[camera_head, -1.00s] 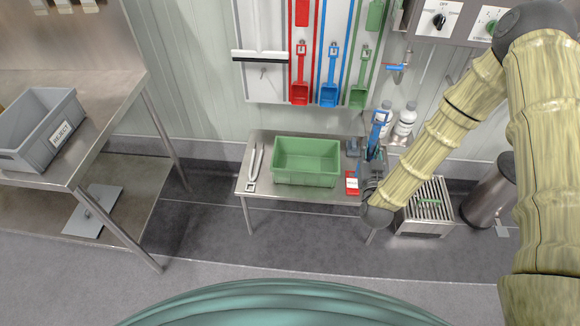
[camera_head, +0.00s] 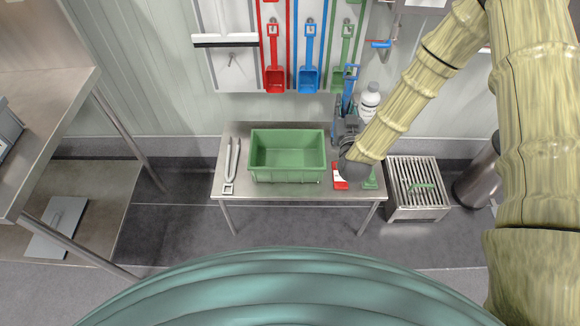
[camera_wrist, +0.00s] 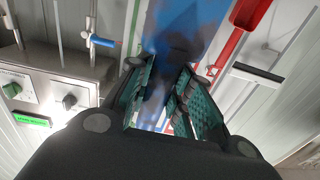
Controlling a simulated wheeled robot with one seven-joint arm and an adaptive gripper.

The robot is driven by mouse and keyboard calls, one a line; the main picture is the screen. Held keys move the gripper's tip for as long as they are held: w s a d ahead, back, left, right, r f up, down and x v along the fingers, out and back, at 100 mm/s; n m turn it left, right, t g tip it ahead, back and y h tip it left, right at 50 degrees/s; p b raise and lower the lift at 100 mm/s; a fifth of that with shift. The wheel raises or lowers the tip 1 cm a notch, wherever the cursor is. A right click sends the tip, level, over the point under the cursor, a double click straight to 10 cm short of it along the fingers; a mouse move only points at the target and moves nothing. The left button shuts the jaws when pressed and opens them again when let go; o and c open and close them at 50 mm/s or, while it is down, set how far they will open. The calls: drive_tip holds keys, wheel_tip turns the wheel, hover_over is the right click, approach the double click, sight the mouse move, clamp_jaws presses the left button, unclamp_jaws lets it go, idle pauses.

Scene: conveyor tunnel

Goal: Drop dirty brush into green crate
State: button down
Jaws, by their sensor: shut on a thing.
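The green crate (camera_head: 287,176) stands on a small steel table below the tool board and looks empty. My gripper (camera_head: 346,118) is to the right of the crate, above the table's right back part. It is shut on a blue brush (camera_head: 349,88) that points upward. In the wrist view, the brush (camera_wrist: 186,28) shows as a blue, dark-smudged surface between the fingers of my gripper (camera_wrist: 168,82). Its lower end and bristles cannot be made out. The brush is apart from the crate.
A white bottle (camera_head: 368,100) stands behind my arm. A slatted steel stand (camera_head: 418,188) is at the right.

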drive_tip(key=w+a+f+n+y+b, duration=0.1)
drive_tip(key=w+a+f+b, duration=0.2)
drive_tip(key=b, duration=1.4)
drive_tip(key=w+a+f+n+y+b, duration=0.1)
drive_tip(key=w+a+f+b, duration=0.3)
drive_tip(key=a+f+b, duration=0.4)
drive_tip(key=shift+a+y+b, duration=0.5)
drive_tip(key=shift+a+b, duration=1.95)
drive_tip(key=shift+b, duration=2.75)
drive_tip(key=shift+f, duration=0.2)
wheel_tip(320, 180, down, 6)
drive_tip(key=b, duration=0.4)
drive_tip(key=shift+r, duration=0.2)
drive_tip(key=c, duration=1.2)
unclamp_jaws()
